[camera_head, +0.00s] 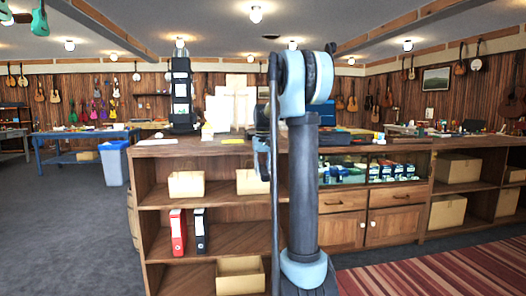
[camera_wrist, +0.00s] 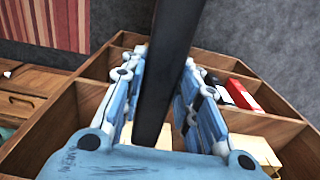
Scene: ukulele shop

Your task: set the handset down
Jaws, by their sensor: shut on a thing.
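My gripper (camera_head: 262,155) shows in the head view, partly behind my own arm, in front of the shelf counter near its top edge. In the wrist view my gripper (camera_wrist: 166,65) has its blue fingers on both sides of a long dark bar, which seems to be the handset (camera_wrist: 172,40). The bar runs from the palm up past the frame's top edge. I cannot make out its far end. The wooden counter (camera_head: 222,148) stands behind the gripper in the head view. I cannot tell whether the held thing touches anything.
A red binder (camera_head: 178,232) and a black binder (camera_head: 201,231) stand on the middle shelf, with open boxes (camera_head: 186,184) above. Grey floor (camera_head: 75,225) is clear at left.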

